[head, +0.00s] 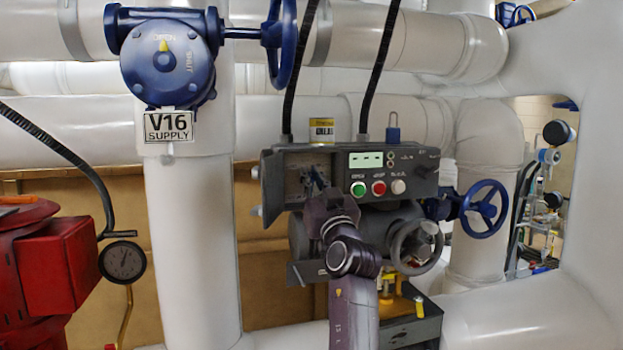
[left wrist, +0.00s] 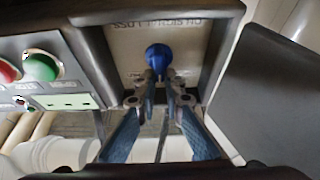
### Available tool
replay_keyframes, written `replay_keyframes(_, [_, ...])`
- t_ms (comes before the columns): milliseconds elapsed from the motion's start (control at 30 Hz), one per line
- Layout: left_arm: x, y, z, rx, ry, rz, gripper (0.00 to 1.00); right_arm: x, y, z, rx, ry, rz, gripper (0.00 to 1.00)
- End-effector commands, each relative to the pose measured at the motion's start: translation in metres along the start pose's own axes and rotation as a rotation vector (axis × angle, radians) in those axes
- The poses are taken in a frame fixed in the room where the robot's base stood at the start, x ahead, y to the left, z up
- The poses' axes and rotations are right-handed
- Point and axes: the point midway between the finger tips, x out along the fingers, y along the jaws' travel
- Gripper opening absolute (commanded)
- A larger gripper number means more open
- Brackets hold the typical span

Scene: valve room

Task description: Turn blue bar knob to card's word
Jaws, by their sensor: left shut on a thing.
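The blue bar knob (left wrist: 157,57) sits in a recess of the grey control box (head: 420,185), on a pale plate (left wrist: 125,42) with upside-down lettering too blurred to read surely. In the left wrist view the fingertips of my left gripper (left wrist: 159,80) are closed around the knob's near end. In the head view my left gripper (head: 316,188) reaches into the left recess of the box, and my own wrist hides much of the area below. The knob's exact angle is hard to tell. I cannot make out a card with a readable word. My right gripper is in neither view.
The box front has a green button (head: 358,189), a red button (head: 379,188) and a pale display (head: 366,160). A blue valve (head: 168,60) with a V16 SUPPLY sign (head: 168,125) is upper left. A grey handwheel (head: 416,246) lies below the box. White pipes surround it.

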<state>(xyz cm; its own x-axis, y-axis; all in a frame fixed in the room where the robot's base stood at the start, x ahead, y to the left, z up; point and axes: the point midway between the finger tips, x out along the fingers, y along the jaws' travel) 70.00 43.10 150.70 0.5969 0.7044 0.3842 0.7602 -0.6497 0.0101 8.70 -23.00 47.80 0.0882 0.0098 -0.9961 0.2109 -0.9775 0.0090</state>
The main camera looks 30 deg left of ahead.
Motion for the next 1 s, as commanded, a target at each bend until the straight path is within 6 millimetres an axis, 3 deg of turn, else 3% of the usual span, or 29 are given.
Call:
replay_keyframes(600, [-0.003, -0.005, 0.008, -0.255, 0.0, -0.108, 0.0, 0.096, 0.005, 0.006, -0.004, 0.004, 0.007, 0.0])
replay_keyframes(800, [-0.002, -0.006, 0.007, -0.397, -0.002, -0.169, 0.0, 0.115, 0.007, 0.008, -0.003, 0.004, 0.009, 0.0])
replay_keyframes(1000, [-0.001, -0.008, 0.005, -0.57, -0.003, -0.242, 0.0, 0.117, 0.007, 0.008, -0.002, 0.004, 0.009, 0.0])
